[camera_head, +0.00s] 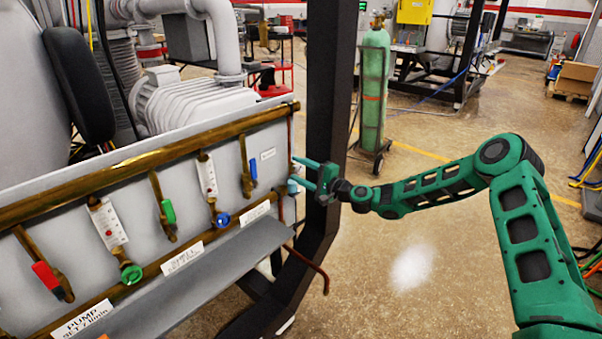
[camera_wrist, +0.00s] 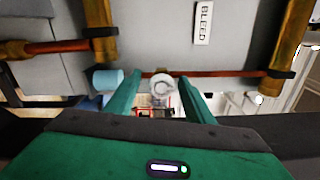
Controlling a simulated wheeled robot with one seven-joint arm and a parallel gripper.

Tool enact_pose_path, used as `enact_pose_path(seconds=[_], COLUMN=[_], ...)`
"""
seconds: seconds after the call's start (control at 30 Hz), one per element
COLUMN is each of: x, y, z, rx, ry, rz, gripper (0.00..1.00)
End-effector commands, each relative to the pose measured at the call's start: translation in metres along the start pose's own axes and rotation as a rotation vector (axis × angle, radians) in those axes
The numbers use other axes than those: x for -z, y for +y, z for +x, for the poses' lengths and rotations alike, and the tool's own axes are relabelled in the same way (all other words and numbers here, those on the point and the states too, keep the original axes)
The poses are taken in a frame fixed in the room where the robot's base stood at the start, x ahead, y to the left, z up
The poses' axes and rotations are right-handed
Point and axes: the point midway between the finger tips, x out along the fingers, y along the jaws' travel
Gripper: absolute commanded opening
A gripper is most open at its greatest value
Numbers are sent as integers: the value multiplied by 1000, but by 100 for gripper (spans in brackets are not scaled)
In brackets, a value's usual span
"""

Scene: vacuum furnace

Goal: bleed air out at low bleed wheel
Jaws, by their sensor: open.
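A small light-blue wheel (camera_head: 293,187) sits low at the right end of the pipe panel, partly hidden by my gripper. It also shows in the wrist view (camera_wrist: 107,80), just left of my left finger. A white BLEED label (camera_wrist: 203,22) is on the panel above; a small label shows there in the head view (camera_head: 268,154). My gripper (camera_head: 303,173) is open, its fingers pointing at the panel's right end. In the wrist view, the light-blue wheel lies outside the gap between the fingers (camera_wrist: 160,82). I cannot tell whether a finger touches it.
A black post (camera_head: 333,100) stands close beside my gripper. The panel carries a blue wheel (camera_head: 221,219), a green wheel (camera_head: 131,274) and red (camera_head: 45,275), green (camera_head: 168,211) and blue (camera_head: 253,170) lever handles. A grey shelf (camera_head: 215,270) juts out below.

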Motion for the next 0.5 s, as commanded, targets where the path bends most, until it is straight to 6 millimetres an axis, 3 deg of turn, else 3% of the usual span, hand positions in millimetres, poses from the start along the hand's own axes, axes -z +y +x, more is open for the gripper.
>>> enact_pose_path(seconds=[0.17, 0.5], x=[2, 2], y=[0, 1], z=[-21, -83], rx=[-1, -2], ry=[2, 4], rz=[0, 1], gripper=[48, 48])
